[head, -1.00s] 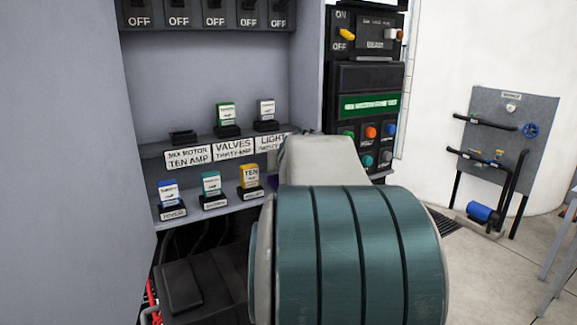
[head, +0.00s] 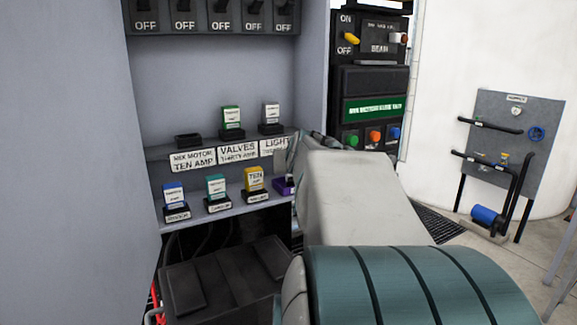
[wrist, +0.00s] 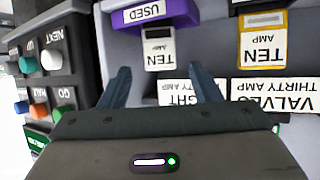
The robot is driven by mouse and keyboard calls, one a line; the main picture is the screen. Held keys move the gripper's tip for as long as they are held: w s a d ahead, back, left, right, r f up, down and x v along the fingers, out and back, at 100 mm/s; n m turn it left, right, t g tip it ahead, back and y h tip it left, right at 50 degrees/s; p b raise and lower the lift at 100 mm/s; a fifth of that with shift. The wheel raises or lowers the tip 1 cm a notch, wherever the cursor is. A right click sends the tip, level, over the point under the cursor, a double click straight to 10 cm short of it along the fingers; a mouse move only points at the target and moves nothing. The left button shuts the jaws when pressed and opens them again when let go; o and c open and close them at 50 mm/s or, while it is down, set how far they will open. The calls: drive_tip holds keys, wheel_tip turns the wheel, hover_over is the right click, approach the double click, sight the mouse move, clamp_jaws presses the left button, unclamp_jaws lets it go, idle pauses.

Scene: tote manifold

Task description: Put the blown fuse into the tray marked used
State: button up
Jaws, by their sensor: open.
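The blown fuse (wrist: 158,60), white with a dark window and marked TEN AMP, stands at the purple tray marked USED (wrist: 150,14) in the wrist view, which is upside down. It looks seated upright in the tray; its foot is hard to make out. In the head view the purple tray (head: 284,187) shows at the right end of the lower shelf, partly behind my arm. My gripper (wrist: 159,68) is open, its two fingers apart on either side of the fuse and a little back from it, with nothing held. In the head view my arm mostly hides it.
The empty MIX MOTOR socket (head: 187,140) is on the upper shelf, left of the valves fuse (head: 231,120) and the light fuse (head: 271,114). A yellow spare fuse (head: 254,180) stands close left of the tray. A button panel (head: 374,110) is to the right.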

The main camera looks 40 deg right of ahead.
drive_tip(key=b+v, duration=0.1)
drive_tip(key=v, duration=0.5)
drive_tip(key=s+a+f+n+g+y, duration=0.2)
drive_tip(key=a+f+n+g+y, duration=0.3)
drive_tip(key=a+f, duration=1.2)
drive_tip(key=s+a+f+n+g+y, duration=0.1)
drive_tip(key=s+a+f+g+y, duration=0.1)
drive_tip(key=s+a+f, duration=0.6)
drive_tip(key=s+a, duration=0.1)
drive_tip(key=a, duration=0.2)
drive_tip(key=shift+s+n, duration=0.4)
